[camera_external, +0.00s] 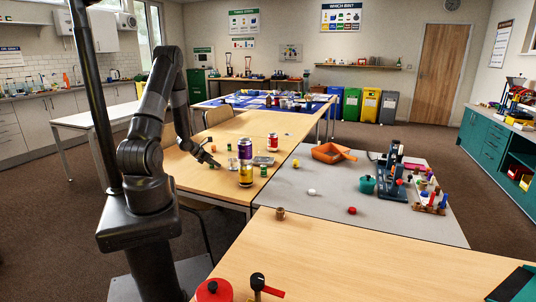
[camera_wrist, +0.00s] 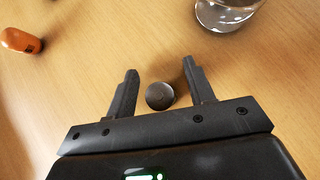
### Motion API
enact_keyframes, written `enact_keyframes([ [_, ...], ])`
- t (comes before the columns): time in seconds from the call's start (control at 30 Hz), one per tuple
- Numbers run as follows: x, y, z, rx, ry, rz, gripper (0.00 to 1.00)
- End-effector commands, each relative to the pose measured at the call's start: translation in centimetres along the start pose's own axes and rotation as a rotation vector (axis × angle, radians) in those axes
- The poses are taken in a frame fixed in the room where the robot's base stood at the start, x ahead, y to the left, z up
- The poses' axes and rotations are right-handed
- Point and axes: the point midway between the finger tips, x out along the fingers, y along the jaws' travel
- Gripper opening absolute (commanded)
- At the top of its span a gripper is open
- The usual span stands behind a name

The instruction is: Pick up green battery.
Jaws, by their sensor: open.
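In the external view a small green cylinder (camera_external: 263,171) stands right of the yellow can, and another small green thing (camera_external: 229,147) stands behind my gripper; both are too small to identify surely.
An orange cylinder (camera_wrist: 22,41) lies at upper left in the wrist view, and a clear glass (camera_wrist: 226,14) stands at upper right. A purple can (camera_external: 245,149), a yellow can (camera_external: 246,176) and a red can (camera_external: 272,142) stand right of my gripper.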

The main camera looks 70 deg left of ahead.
Motion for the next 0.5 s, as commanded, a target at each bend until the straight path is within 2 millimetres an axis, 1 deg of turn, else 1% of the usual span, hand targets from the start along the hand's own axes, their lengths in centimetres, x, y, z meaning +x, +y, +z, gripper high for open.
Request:
enact_keyframes([
  [0.17, 0.01, 0.02, 0.03, 0.000, -0.001, 0.001, 0.49],
  [0.2, 0.00, 0.03, 0.03, 0.000, -0.001, 0.001, 0.47],
  [0.5, -0.02, 0.04, 0.03, 0.000, -0.001, 0.001, 0.23],
])
